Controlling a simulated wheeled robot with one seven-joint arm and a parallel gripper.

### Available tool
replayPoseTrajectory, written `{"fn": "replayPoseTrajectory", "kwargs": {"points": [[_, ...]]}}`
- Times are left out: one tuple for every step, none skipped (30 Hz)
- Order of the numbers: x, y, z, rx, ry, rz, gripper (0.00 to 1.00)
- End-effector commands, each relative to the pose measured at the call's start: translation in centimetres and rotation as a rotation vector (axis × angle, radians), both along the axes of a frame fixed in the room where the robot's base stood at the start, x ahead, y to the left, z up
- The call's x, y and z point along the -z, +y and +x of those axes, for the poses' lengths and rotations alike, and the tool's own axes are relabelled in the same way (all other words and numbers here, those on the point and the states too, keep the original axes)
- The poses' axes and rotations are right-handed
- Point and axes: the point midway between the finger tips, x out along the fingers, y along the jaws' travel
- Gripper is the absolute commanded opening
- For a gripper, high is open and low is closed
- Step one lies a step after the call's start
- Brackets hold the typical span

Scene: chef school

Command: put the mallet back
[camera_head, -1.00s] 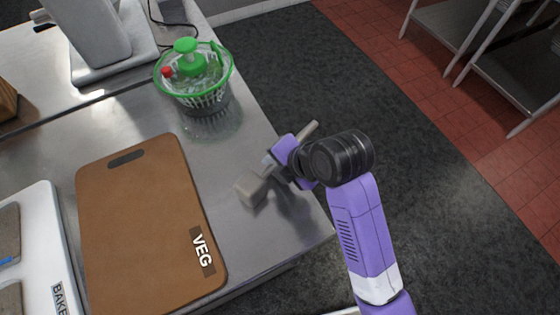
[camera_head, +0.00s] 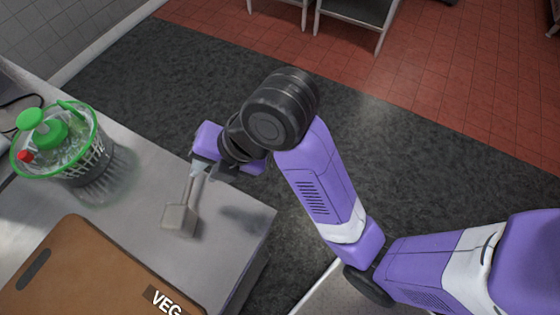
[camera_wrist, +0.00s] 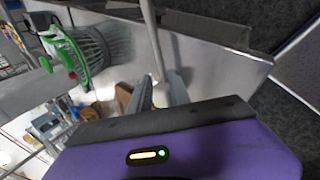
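The mallet (camera_head: 180,219) has a pale grey-brown block head and a thin handle. It hangs from my gripper (camera_head: 202,166) near the right corner of the steel counter, in the head view. My gripper is shut on the handle, with the head hanging below. Whether the head touches the counter or hovers above it, I cannot tell. In the wrist view the handle (camera_wrist: 150,38) runs up between the two fingers of my gripper (camera_wrist: 161,88), and the mallet head is mostly hidden. No place for the mallet can be made out.
A brown cutting board (camera_head: 85,270) marked VEG lies on the counter (camera_head: 140,215), left of the mallet. A green-rimmed salad spinner (camera_head: 65,145) stands behind the board. Dark floor (camera_head: 390,150) lies beyond the counter edge, and metal shelving (camera_head: 355,14) stands at the back.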

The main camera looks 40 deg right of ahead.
Motion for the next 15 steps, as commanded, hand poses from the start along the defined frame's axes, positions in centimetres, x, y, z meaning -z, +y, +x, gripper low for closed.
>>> {"fn": "replayPoseTrajectory", "kwargs": {"points": [[0.0, 0.0, 0.0, 0.000, 0.000, 0.000, 0.23], [0.1, 0.0, 0.0, 0.002, 0.001, 0.001, 0.23], [0.3, 0.0, -0.1, 0.013, 0.002, 0.006, 0.23], [0.5, -0.1, -0.1, 0.026, 0.003, 0.013, 0.23], [0.8, -0.1, -0.2, 0.044, 0.006, 0.022, 0.23], [1.4, -0.3, -0.3, 0.080, 0.008, 0.040, 0.23], [1.9, -0.4, -0.5, 0.116, 0.010, 0.060, 0.23], [2.5, -0.5, -0.7, 0.158, 0.013, 0.080, 0.23], [3.3, -0.9, -0.9, 0.225, 0.015, 0.115, 0.23], [4.0, -1.1, -1.2, 0.279, 0.017, 0.143, 0.23], [4.7, -1.4, -1.5, 0.337, 0.017, 0.176, 0.23], [5.5, -1.9, -2.0, 0.417, 0.017, 0.219, 0.23], [6.1, -2.3, -2.4, 0.475, 0.013, 0.251, 0.23], [6.6, -2.6, -2.8, 0.532, 0.011, 0.286, 0.23], [7.3, -3.2, -3.4, 0.605, 0.006, 0.331, 0.23]]}}
